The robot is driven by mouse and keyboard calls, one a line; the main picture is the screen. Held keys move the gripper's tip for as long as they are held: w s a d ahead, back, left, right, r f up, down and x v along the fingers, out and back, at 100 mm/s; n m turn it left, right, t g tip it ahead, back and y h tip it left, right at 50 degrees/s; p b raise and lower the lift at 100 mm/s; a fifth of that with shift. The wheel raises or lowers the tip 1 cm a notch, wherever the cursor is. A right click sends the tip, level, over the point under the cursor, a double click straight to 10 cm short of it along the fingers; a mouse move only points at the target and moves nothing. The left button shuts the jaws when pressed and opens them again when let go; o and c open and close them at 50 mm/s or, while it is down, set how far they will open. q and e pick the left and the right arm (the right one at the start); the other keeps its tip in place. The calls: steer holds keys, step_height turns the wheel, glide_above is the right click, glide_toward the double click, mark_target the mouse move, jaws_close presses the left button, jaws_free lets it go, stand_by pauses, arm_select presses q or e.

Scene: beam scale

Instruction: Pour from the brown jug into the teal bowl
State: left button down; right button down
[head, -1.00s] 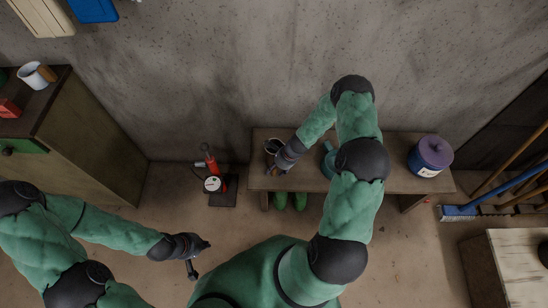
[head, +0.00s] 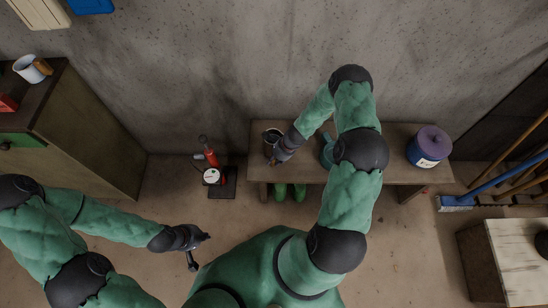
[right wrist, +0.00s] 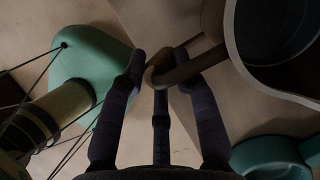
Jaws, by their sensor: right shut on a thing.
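The brown jug (head: 272,135) is over the left end of the bench, its dark mouth facing up in the head view. In the right wrist view the jug (right wrist: 214,22) fills the upper right, with its loop handle (right wrist: 190,68) towards my fingers. My right gripper (head: 273,158) is shut on that handle. The teal bowl (head: 327,150) is on the bench to the right of the jug, partly hidden by my right arm. It shows, cut off, at the lower right of the wrist view (right wrist: 268,158). My left gripper (head: 200,250) is open, empty and away from the bench.
The wooden bench (head: 390,172) also carries a purple-lidded blue tin (head: 428,147) at right. Green boots (head: 290,192) stand below it. A red jack-like tool (head: 208,160) stands left of the bench. Brooms (head: 470,197) lean at right. Open floor lies before the bench.

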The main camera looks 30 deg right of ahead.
step_height(320, 180, up, 3)
steer(key=shift+f+p, duration=0.1)
steer(key=shift+p, duration=0.45)
steer(key=s+d+r+p, duration=0.2)
steer(key=s+d+r, duration=0.1)
steer(key=s+r, duration=0.6)
steer(key=s, duration=0.4)
steer(key=shift+s+d+r, duration=0.3)
steer(key=c, duration=1.8)
jaws_free()
steer(key=shift+c, duration=0.2)
jaws_close()
